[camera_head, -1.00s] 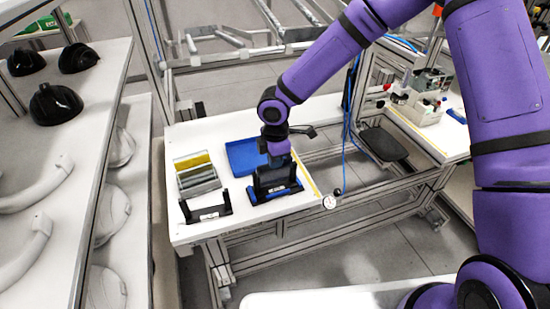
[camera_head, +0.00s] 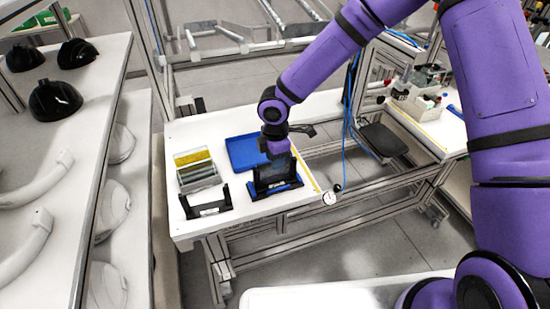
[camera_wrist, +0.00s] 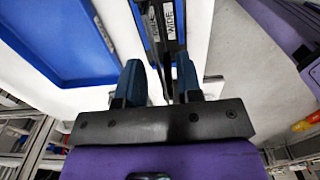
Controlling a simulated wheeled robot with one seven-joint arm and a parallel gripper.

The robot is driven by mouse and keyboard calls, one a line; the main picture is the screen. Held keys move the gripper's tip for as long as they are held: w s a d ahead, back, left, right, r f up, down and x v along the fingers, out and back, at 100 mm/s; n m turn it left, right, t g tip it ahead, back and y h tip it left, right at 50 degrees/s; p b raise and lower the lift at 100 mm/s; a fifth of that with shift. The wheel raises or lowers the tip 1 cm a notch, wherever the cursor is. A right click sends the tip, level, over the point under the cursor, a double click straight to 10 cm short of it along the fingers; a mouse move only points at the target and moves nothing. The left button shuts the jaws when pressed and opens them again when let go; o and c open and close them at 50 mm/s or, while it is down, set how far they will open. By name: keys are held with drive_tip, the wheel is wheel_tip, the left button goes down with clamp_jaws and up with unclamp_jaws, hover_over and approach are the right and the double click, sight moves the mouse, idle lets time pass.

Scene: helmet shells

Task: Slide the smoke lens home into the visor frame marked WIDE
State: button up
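The WIDE visor frame stands on the white table, with black uprights and a blue base (camera_head: 277,189). Its WIDE label (camera_wrist: 170,20) shows in the wrist view. The dark smoke lens (camera_head: 270,175) stands upright between the uprights; I cannot tell whether it is fully seated. My gripper (camera_head: 277,153) is just above the frame. In the wrist view, my gripper's fingers (camera_wrist: 160,78) are spread either side of a thin dark edge, with a gap showing. The lens's lower edge is hidden.
A second black frame (camera_head: 207,209) stands at left, before a rack (camera_head: 198,179) with a yellow lens (camera_head: 191,156). An empty blue tray (camera_head: 246,151) lies behind.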

wheel_tip(320, 180, up, 11)
idle(0.5)
idle(0.3)
drive_tip(key=s+d+r+m+t+h, duration=0.1)
drive_tip(key=s+d+r+m, duration=0.35)
drive_tip(key=d+r, duration=0.45)
drive_tip(key=s+d+r+m+t+h, duration=0.1)
drive_tip(key=s+d+r+m+h, duration=0.1)
drive_tip(key=s+d+r+m, duration=0.4)
drive_tip(key=s+d+r+m+t+y, duration=0.1)
drive_tip(key=s+d+r+m, duration=0.4)
drive_tip(key=s, duration=0.3)
drive_tip(key=s+d+r+m+t+y, duration=0.2)
drive_tip(key=s+d+r+m, duration=0.3)
drive_tip(key=s, duration=0.3)
drive_tip(key=shift+d+r+m, duration=0.3)
drive_tip(key=shift+d+m, duration=0.25)
drive_tip(key=shift+d, duration=0.35)
